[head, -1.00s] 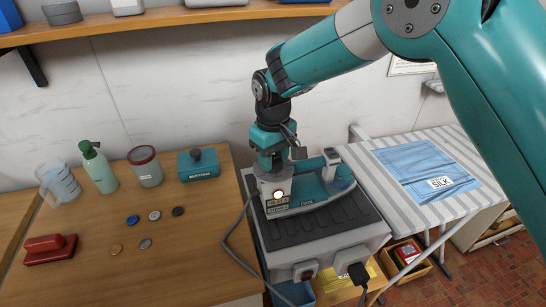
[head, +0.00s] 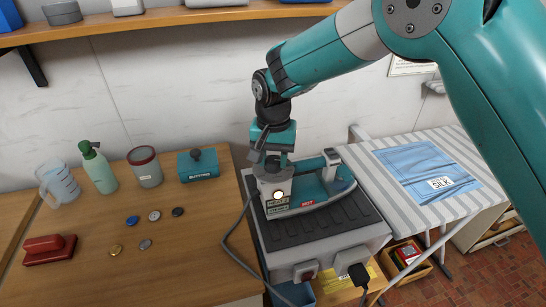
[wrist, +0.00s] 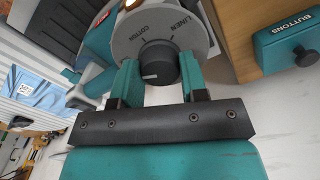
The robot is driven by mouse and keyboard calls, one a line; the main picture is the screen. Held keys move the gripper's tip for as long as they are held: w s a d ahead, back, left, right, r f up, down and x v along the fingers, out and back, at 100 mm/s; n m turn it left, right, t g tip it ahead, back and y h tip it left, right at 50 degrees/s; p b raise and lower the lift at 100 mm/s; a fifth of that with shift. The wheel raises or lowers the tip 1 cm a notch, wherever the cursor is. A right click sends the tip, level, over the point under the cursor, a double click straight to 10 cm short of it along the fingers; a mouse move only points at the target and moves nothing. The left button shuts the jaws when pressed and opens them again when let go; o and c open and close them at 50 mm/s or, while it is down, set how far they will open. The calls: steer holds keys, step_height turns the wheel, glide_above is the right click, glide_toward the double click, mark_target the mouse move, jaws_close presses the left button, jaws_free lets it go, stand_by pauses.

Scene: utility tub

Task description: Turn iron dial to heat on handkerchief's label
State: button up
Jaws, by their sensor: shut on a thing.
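The teal iron (head: 325,188) sits on a dark ribbed pad, with a red HOT sign (head: 308,203) and a lit round lamp on its end. In the wrist view, its grey dial plate (wrist: 125,45) shows COTTON and LINEN. My gripper (wrist: 158,78) is shut on the dark dial knob (wrist: 157,62), a finger on each side. The knob has a white mark on its left part; which heat it meets is unclear, and other dial words are hidden. The folded blue handkerchief (head: 410,160) lies on the striped board; its white label (head: 440,183) reads SILK.
Several buttons, a red brush (head: 50,249), a jug, a spray bottle, a jar and a teal BUTTONS box (head: 198,164) stand on the wooden table at left. The iron's grey cord (head: 230,235) runs down its left side. A shelf (head: 150,20) crosses above.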

mark_target(276, 161)
steer(key=shift+m, duration=0.6)
steer(key=o, duration=0.9)
steer(key=shift+o, duration=0.2)
step_height(276, 161, up, 18)
steer(key=b, duration=0.2)
steer(key=shift+f+b, duration=0.25)
steer(key=shift+b, duration=0.05)
steer(key=s+d+r+n+y, duration=0.1)
steer(key=s+d+n, duration=0.4)
steer(key=s+d, duration=0.5)
steer(key=s+d+f+n+y, duration=0.1)
steer(key=s+d+f+n, duration=0.1)
steer(key=s, duration=0.7)
steer(key=s+d+f+n+y, duration=0.2)
steer(key=s+d+f+n, duration=0.1)
steer(key=s, duration=0.6)
